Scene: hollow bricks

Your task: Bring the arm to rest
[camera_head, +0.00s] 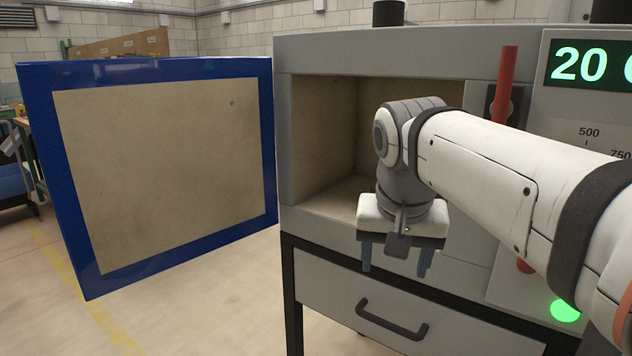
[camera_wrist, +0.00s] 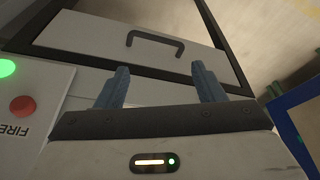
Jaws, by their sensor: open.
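My gripper (camera_head: 395,262) hangs pointing down in front of the kiln's open chamber in the head view. Its two blue-grey fingers are apart with nothing between them. In the wrist view my gripper (camera_wrist: 160,88) also shows open and empty, with the drawer front and its handle beyond the fingertips. My white arm reaches in from the right edge of the head view and covers part of the chamber opening. The part of the chamber behind the arm is hidden.
The grey kiln (camera_head: 370,50) has its blue-framed door (camera_head: 160,170) swung wide open to the left. A drawer (camera_head: 330,300) with a dark handle (camera_head: 392,322) lies below. A red lever (camera_head: 506,85), a "20" display (camera_head: 580,65) and a lit green button (camera_head: 565,310) are at right. Floor at left is clear.

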